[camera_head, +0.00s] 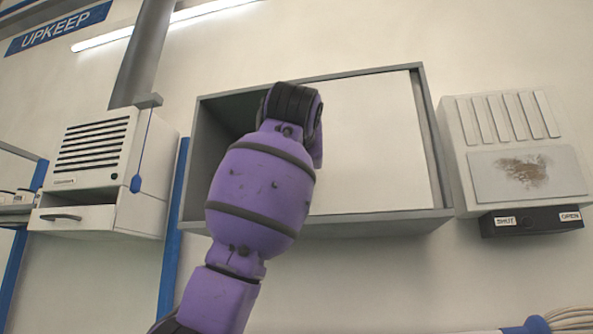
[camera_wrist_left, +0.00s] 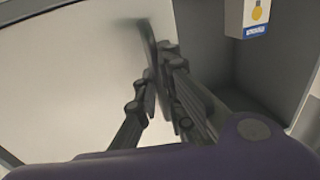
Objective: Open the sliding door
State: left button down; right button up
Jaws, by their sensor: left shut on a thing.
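The sliding door (camera_head: 370,145) is a plain pale panel in a grey wall cabinet frame (camera_head: 433,130). It covers the middle and right of the opening, and a dark gap shows at the left. In the left wrist view the door (camera_wrist_left: 75,75) fills the left side. My left gripper (camera_wrist_left: 158,75) is shut on the door's thin upright handle (camera_wrist_left: 148,35). In the head view my purple left arm (camera_head: 262,190) hides the fingers and the handle. My right gripper is not in view.
The left wrist view shows a small white box with a yellow bulb picture (camera_wrist_left: 247,18) inside the cabinet's open part. A vented unit with a drawer (camera_head: 95,170) hangs left. A ribbed box (camera_head: 500,120) with a SHUT/OPEN panel (camera_head: 530,221) hangs right.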

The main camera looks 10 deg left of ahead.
pick_arm(q)
jog(key=c, duration=1.8)
grip_release()
jog(key=shift+c, duration=0.2)
jog(key=s+d, duration=0.1)
jog(key=s, duration=1.1)
jog(key=shift+d, duration=0.2)
